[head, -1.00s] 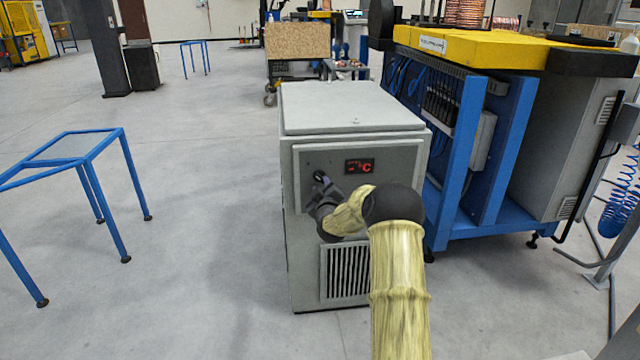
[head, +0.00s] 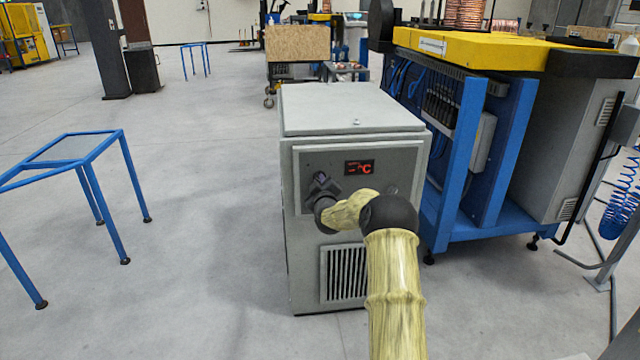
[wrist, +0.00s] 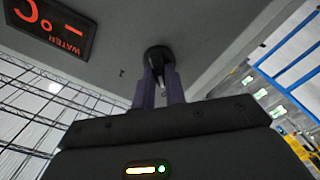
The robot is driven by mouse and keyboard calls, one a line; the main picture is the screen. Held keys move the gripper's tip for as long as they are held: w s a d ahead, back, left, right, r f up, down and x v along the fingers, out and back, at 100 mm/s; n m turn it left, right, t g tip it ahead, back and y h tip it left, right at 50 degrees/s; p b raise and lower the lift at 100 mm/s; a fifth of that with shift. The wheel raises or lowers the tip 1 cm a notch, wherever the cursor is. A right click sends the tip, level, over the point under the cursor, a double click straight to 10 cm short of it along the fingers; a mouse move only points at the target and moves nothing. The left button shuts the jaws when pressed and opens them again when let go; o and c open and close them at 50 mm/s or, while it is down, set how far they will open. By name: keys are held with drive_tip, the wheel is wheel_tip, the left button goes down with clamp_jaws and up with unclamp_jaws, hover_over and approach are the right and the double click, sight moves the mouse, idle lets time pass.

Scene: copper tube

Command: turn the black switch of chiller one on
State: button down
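The chiller (head: 350,110) is a grey cabinet in the middle of the head view, with a red-lit °C display (head: 360,167) on its front panel. The display also shows upside down in the wrist view (wrist: 45,22). The black switch (wrist: 157,54) is a round knob on the panel, seen in the wrist view; in the head view my gripper hides most or all of it. My gripper (wrist: 160,82) is at the panel, its two fingers close together on either side of the switch's grip part. They appear shut on it. The gripper (head: 322,185) looks rolled in the head view.
A blue-framed machine with a yellow top (head: 480,45) stands close on the chiller's right. A blue table frame (head: 75,150) stands on the left. The floor (head: 200,220) between it and the chiller is clear. A vent grille (head: 345,272) is below the panel.

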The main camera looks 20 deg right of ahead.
drive_tip(key=shift+m, duration=0.4)
drive_tip(key=m+b, duration=0.1)
drive_tip(key=m, duration=0.4)
drive_tip(key=m+b, duration=0.1)
drive_tip(key=m, duration=0.5)
drive_tip(key=m+b, duration=0.2)
drive_tip(key=m, duration=0.4)
drive_tip(key=shift+s+d+f, duration=0.1)
drive_tip(key=shift+d+f, duration=0.1)
drive_tip(key=shift+d, duration=0.15)
drive_tip(key=c, duration=1.4)
unclamp_jaws()
drive_tip(key=shift+c, duration=0.2)
drive_tip(key=shift+r, duration=0.1)
drive_tip(key=shift+s, duration=0.15)
